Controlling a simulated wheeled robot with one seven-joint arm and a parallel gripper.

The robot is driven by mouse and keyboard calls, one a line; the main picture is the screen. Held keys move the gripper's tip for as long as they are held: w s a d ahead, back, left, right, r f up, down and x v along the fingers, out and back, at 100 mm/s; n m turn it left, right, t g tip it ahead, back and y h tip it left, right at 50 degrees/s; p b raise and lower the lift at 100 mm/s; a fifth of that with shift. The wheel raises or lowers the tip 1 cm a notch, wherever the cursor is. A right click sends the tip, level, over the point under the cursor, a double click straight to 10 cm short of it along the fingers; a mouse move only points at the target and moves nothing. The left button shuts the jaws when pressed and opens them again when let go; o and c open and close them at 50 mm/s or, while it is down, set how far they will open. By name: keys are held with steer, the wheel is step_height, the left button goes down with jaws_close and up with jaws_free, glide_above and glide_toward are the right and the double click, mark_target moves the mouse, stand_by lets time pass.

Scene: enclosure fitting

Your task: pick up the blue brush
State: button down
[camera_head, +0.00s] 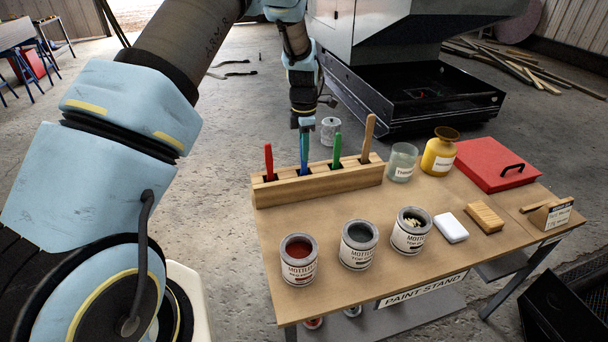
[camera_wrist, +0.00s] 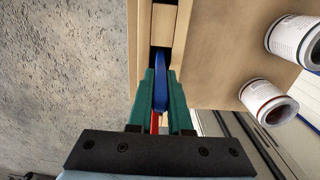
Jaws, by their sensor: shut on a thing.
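The blue brush (camera_head: 304,160) stands upright in the wooden holder (camera_head: 330,184), second from the left. Its lower part is hidden in the slot. My gripper (camera_head: 304,128) is over the holder from above, with its fingers shut on the blue brush's handle. In the wrist view the blue handle (camera_wrist: 160,85) sits between the two green fingers of my gripper (camera_wrist: 160,90).
The red brush (camera_head: 268,161), green brush (camera_head: 337,150) and wooden-handled brush (camera_head: 368,138) stand in the same holder, close on both sides. Several open paint cans (camera_head: 299,260) stand in front. A glass jar (camera_head: 402,162) and yellow jar (camera_head: 438,156) stand right of the holder.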

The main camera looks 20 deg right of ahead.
steer(key=shift+r, duration=0.1)
step_height(320, 180, up, 18)
steer(key=b, duration=0.5)
stand_by(0.9)
